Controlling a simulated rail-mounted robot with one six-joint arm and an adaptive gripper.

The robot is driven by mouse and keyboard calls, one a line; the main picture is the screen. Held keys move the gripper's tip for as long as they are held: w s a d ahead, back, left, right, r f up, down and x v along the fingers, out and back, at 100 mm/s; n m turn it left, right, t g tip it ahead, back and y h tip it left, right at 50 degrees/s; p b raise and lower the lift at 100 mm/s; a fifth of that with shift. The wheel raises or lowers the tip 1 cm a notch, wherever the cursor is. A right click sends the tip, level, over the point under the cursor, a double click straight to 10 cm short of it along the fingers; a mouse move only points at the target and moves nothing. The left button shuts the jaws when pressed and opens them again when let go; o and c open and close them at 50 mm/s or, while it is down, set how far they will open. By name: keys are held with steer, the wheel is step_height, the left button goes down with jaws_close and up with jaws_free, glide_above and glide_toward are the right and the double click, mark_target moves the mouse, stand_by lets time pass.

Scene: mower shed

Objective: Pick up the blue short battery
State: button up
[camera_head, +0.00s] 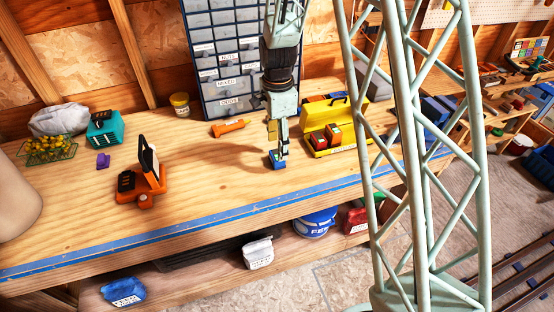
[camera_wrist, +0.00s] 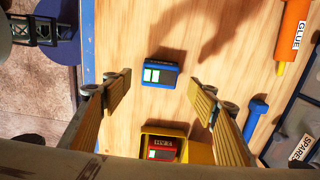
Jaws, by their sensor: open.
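The blue short battery (camera_wrist: 161,73) lies on the wooden workbench, with white-green cells and a dark patch on its top face. In the head view the blue battery (camera_head: 276,161) is partly hidden behind my fingers. My gripper (camera_head: 282,152) points down at it from above. In the wrist view my gripper (camera_wrist: 161,92) is open, its two tan-padded fingers apart. The battery lies between the finger lines, slightly beyond the tips in the picture, and I see no contact.
An orange glue bottle (camera_head: 230,127) lies behind left, before a drawer cabinet (camera_head: 222,50). An orange device (camera_head: 141,183) stands farther left. The bench between is clear.

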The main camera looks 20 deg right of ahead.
steer(key=shift+a+f, duration=0.1)
steer(key=shift+f, duration=2.5)
steer(key=shift+c, duration=0.5)
steer(key=c, duration=1)
steer(key=shift+r, duration=0.2)
steer(key=shift+r, duration=1.6)
steer(key=s, duration=0.5)
steer(key=s+d+r+b, duration=0.1)
steer(key=s, duration=1)
steer(key=shift+d+r+b, duration=0.2)
steer(key=shift+b, duration=0.15)
